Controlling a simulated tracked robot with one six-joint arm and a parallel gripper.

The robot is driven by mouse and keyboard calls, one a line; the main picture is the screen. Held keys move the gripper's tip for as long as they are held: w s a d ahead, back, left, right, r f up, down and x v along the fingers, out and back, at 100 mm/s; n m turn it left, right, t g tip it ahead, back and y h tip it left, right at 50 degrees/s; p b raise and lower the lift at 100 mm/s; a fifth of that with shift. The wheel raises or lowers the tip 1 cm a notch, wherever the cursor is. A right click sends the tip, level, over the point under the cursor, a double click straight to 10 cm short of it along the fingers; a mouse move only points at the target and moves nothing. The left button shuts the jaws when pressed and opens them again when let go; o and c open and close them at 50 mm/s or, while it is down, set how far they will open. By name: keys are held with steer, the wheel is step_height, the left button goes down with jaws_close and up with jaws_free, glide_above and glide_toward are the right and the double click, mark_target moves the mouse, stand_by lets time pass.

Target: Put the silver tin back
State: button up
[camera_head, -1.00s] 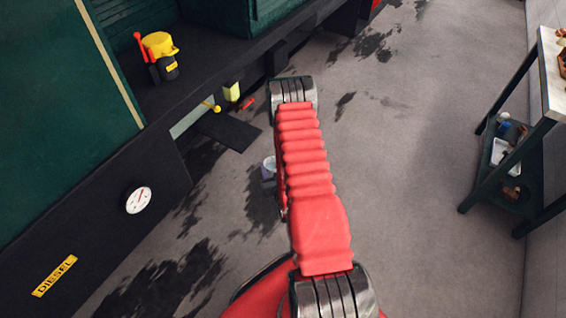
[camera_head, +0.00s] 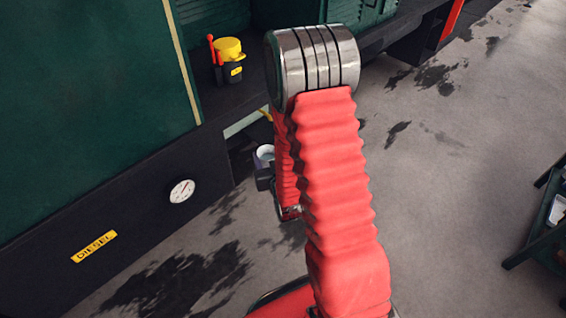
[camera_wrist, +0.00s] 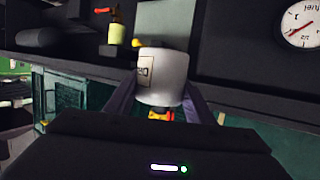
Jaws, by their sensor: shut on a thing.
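The silver tin (camera_wrist: 162,78) is between the two fingers of my gripper (camera_wrist: 160,92) in the wrist view. It looks pale, with a dark-framed label on its left side. My gripper is shut on it. In the head view the tin (camera_head: 264,153) shows as a small pale cylinder left of my arm, beside the tram's dark lower side. There the gripper (camera_head: 266,172) is partly hidden behind my red arm. The tin is held clear of the floor.
The tram's dark ledge holds a black and yellow can with a red handle (camera_head: 228,60). A round white gauge (camera_head: 182,191) and DIESEL plate (camera_head: 94,246) are on its side. Open floor lies right, with a shelf unit (camera_head: 550,225) at the edge.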

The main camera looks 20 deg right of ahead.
steer(key=a+r+n+y, duration=0.1)
steer(key=a+r+y, duration=0.1)
steer(key=a+r, duration=0.6)
steer(key=shift+s+a+n, duration=0.15)
steer(key=shift+a+n, duration=0.15)
steer(key=shift+a, duration=0.05)
